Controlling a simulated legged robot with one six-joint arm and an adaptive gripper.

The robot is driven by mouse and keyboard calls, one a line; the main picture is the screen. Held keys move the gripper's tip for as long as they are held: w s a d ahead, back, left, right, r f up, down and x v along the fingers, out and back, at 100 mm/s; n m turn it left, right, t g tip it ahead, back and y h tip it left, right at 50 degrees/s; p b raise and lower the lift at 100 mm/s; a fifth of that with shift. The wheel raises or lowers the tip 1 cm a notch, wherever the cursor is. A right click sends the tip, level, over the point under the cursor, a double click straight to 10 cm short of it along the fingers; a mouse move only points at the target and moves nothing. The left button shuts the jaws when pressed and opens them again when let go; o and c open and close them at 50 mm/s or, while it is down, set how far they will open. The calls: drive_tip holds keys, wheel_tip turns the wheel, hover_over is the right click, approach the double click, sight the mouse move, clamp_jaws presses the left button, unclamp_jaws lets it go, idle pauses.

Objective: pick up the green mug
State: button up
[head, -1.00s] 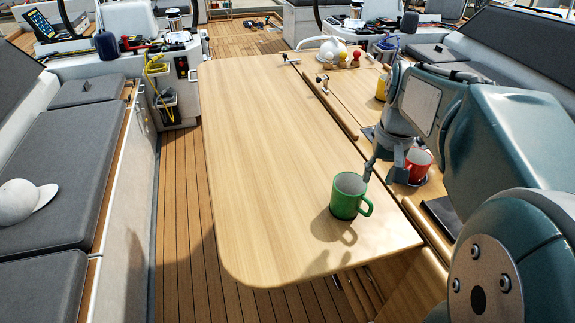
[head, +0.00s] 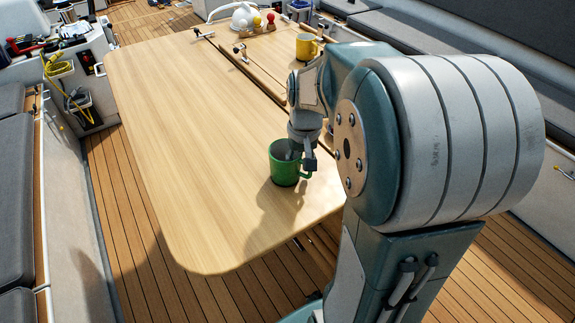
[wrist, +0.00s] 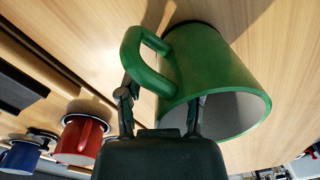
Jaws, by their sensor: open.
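The green mug (head: 283,172) stands upright near the front right edge of the wooden table (head: 180,110). My gripper (head: 301,156) points down at its rim on the handle side. In the wrist view the gripper (wrist: 161,98) is open. One finger is outside the mug (wrist: 215,70), beside its handle, and the other reaches in at the mouth, so the wall near the handle lies between them. I cannot tell whether either finger touches the mug.
A yellow mug (head: 306,46) stands farther back, beside my arm. A red mug (wrist: 82,140) and a blue mug (wrist: 20,155) show in the wrist view. White rounded things (head: 243,17) with a red ball sit at the table's far end. The table left of the green mug is clear.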

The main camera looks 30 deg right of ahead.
drive_tip(key=shift+f, duration=0.55)
clamp_jaws()
